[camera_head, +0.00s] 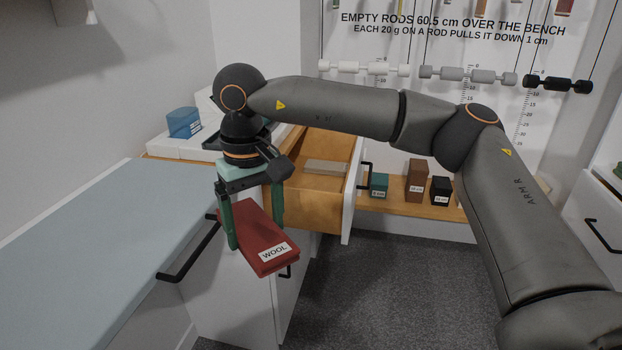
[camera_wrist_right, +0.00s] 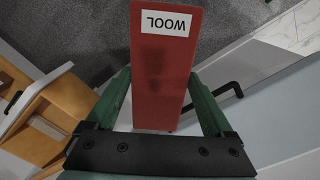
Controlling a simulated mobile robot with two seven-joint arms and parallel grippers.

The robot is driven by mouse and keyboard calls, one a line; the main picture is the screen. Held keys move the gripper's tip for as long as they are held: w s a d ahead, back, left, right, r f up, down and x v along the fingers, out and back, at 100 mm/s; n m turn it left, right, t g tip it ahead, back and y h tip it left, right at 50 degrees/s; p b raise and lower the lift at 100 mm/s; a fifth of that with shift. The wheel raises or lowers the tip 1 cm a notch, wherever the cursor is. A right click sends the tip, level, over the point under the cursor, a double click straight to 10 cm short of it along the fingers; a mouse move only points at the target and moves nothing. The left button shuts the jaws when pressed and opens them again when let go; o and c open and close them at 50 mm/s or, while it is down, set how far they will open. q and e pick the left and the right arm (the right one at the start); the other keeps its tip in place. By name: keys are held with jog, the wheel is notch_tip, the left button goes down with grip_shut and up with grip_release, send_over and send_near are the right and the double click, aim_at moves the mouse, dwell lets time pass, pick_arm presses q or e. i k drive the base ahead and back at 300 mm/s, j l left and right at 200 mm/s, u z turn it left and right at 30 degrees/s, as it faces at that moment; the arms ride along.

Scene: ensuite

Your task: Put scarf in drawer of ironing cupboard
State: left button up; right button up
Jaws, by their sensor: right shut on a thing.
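The scarf is a folded dark red piece (camera_head: 262,245) with a white WOOL label. My right gripper (camera_head: 257,228) is shut on it, with green fingers on either side. It hangs in the air in front of the white cupboard. The scarf (camera_wrist_right: 165,75) also fills the middle of the right wrist view, between the fingers. The wooden drawer (camera_head: 318,214) is pulled open, to the right of the gripper, and a flat beige block (camera_head: 326,167) lies inside. The drawer (camera_wrist_right: 55,105) shows at the left of the right wrist view. My left gripper is not in view.
A pale blue board top (camera_head: 110,235) with a black handle (camera_head: 190,255) is at the left. A blue item (camera_head: 184,122) lies on a white surface behind. Several labelled blocks stand on the bench (camera_head: 400,200) beyond the drawer. The grey floor at centre is clear.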

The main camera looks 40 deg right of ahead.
aim_at(314, 185)
jog(key=i+l, duration=0.15)
jog(key=l, duration=0.25)
jog(key=i+l, duration=0.2)
jog(key=l, duration=0.15)
jog(key=i+l, duration=0.15)
jog(key=l, duration=0.25)
jog(key=i+l, duration=0.15)
jog(key=l, duration=0.25)
